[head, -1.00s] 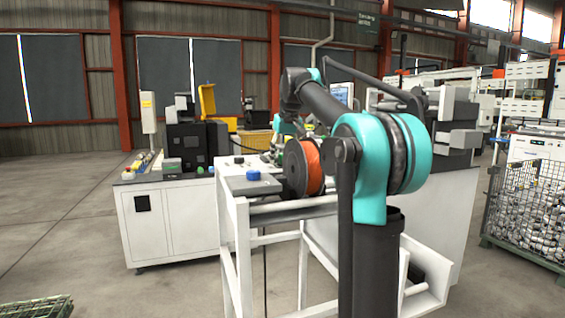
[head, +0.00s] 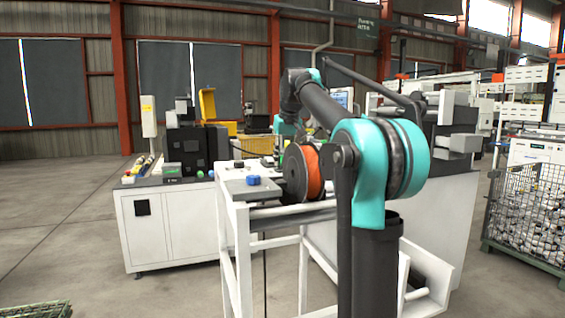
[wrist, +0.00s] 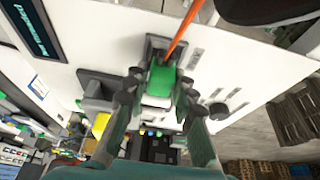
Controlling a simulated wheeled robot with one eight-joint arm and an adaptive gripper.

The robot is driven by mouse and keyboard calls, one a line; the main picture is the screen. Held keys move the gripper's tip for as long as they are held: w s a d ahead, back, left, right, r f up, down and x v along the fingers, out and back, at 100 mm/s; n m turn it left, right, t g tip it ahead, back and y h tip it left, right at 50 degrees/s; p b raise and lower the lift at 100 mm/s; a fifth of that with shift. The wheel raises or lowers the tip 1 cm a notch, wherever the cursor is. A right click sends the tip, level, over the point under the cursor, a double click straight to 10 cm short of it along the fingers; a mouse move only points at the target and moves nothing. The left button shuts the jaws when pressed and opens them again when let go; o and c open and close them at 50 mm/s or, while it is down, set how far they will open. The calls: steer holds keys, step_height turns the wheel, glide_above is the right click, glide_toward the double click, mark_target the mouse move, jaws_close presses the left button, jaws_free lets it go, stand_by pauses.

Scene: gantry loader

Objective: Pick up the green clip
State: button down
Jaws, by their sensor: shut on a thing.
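In the wrist view the green clip (wrist: 162,79) sits between my two fingertips, in front of a dark block on a pale panel. My gripper (wrist: 158,90) is shut on it, with a dark finger on each side. An orange strand (wrist: 183,28) runs down from the top edge to the clip. I cannot tell whether the clip still touches the block. In the head view my own arm largely hides the gripper, and I cannot make out the clip there.
An orange spool (head: 314,172) stands on the white frame, close to my arm. A blue knob (head: 253,180) sits on a grey plate left of it. A white cabinet (head: 170,228) stands further left. A wire cage (head: 530,215) stands at the right. The left floor is mostly clear.

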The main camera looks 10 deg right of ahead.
step_height(320, 180, up, 9)
steer(key=shift+f, duration=0.1)
stand_by(0.4)
stand_by(0.5)
